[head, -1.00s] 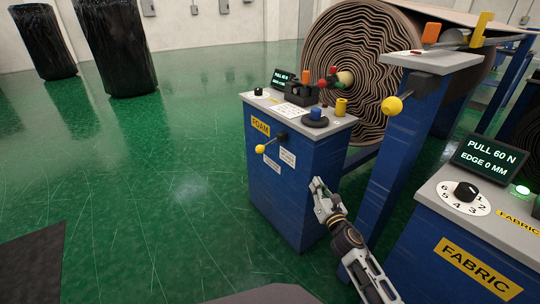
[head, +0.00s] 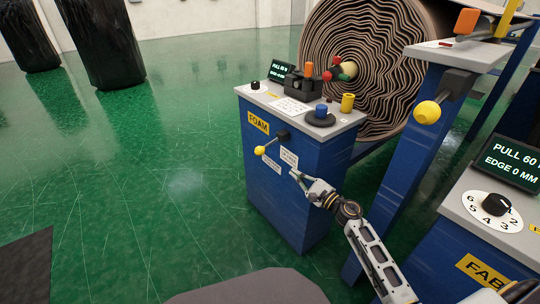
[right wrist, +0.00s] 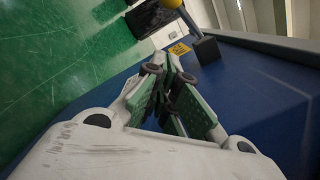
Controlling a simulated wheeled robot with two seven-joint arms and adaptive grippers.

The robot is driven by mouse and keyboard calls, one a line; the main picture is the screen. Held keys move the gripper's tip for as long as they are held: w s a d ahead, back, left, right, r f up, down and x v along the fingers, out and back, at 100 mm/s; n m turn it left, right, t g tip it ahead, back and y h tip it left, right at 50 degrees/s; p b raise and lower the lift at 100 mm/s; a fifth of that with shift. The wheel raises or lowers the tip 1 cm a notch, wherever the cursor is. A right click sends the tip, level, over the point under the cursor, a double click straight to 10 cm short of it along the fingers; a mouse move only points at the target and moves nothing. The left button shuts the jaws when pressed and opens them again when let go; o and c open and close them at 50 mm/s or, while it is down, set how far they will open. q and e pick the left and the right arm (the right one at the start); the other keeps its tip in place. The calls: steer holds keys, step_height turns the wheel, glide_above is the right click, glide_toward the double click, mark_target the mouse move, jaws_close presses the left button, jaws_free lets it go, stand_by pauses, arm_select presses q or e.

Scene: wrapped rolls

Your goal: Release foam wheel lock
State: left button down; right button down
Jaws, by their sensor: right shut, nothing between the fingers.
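The blue FOAM cabinet (head: 285,185) stands in the middle of the head view. On its front, a lever with a yellow ball knob (head: 260,150) sticks out from a dark pivot block (head: 283,135). My right gripper (head: 296,175) is shut and empty in front of the cabinet, below and to the right of the knob and apart from it. In the right wrist view the shut fingers (right wrist: 172,65) point toward the lever's dark block (right wrist: 206,49); the yellow knob (right wrist: 172,3) is cut off at the top edge. My left gripper is not in view.
A large foam roll (head: 385,60) stands behind. A blue post with another yellow knob (head: 427,112) is at right, beside the FABRIC cabinet (head: 425,265).

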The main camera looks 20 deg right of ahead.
mark_target(267, 146)
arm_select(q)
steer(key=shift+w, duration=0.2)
arm_select(e)
steer(key=shift+w+f+n, duration=0.1)
steer(key=shift+w+n, duration=0.15)
steer(key=shift+n, duration=0.05)
steer(key=shift+w+a, duration=0.1)
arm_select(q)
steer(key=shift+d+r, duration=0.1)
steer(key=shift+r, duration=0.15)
arm_select(e)
steer(key=w+a+r, duration=0.3)
steer(key=w+a, duration=0.4)
steer(key=w, duration=0.1)
steer(key=shift+w+r, duration=0.15)
steer(key=shift+r, duration=0.15)
stand_by(0.7)
stand_by(0.4)
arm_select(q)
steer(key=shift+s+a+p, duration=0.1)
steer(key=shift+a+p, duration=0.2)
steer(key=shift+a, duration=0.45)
arm_select(e)
steer(key=shift+a+r+m, duration=0.1)
steer(key=shift+r+m, duration=0.1)
steer(key=shift+m, duration=0.3)
